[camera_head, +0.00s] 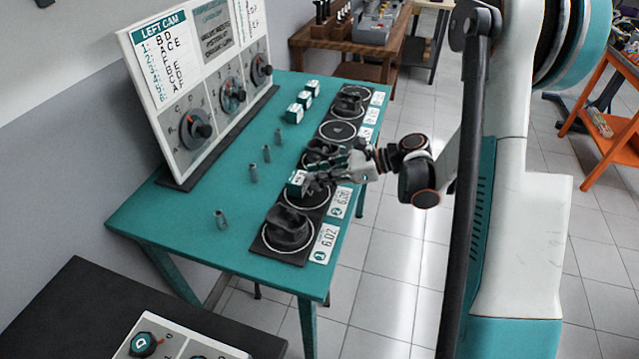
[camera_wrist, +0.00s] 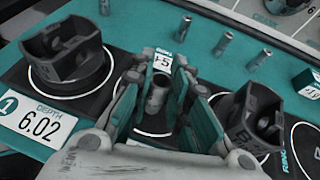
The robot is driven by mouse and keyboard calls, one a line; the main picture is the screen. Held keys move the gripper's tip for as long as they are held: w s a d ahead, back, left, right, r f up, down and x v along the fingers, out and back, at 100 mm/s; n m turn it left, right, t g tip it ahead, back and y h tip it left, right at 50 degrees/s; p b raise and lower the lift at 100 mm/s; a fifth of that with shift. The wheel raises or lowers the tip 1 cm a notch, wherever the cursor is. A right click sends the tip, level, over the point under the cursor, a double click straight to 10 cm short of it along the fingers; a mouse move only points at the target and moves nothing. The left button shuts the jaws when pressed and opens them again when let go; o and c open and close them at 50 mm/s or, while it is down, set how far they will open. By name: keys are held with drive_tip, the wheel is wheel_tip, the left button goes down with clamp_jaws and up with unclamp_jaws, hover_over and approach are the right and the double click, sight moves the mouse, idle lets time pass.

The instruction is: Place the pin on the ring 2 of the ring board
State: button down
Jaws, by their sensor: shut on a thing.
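The black ring board (camera_head: 258,246) runs along the table's near right edge, its white rings in a row. Beside the ring at its near end, a card in the wrist view (camera_wrist: 40,122) reads 1 and 6.02. My gripper (camera_head: 312,183) is over the second ring (camera_head: 310,208), shut on a small grey metal pin (camera_wrist: 157,98) that stands upright between its fingers (camera_wrist: 160,100). Part of that ring shows below the pin in the wrist view (camera_wrist: 152,134). I cannot tell whether the pin touches the board. A teal-and-white cube (camera_head: 296,184) sits just behind the pin.
Dark pistons stand on the first ring (camera_head: 287,228) and third ring (camera_head: 321,152), either side of my gripper. Several pins, such as one at the near left (camera_head: 220,218), stand on the teal table (camera_head: 180,215). A sign panel (camera_head: 190,80) stands along the table's back.

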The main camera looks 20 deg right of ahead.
drive_tip(key=shift+f, duration=1.1)
drive_tip(key=shift+f+b, duration=0.2)
drive_tip(key=shift+b, duration=0.15)
drive_tip(key=c, duration=1.5)
unclamp_jaws()
drive_tip(key=shift+r, duration=0.15)
drive_tip(key=shift+r, duration=0.15)
drive_tip(key=p+v, duration=0.3)
drive_tip(key=v, duration=0.9)
drive_tip(key=shift+p, duration=0.4)
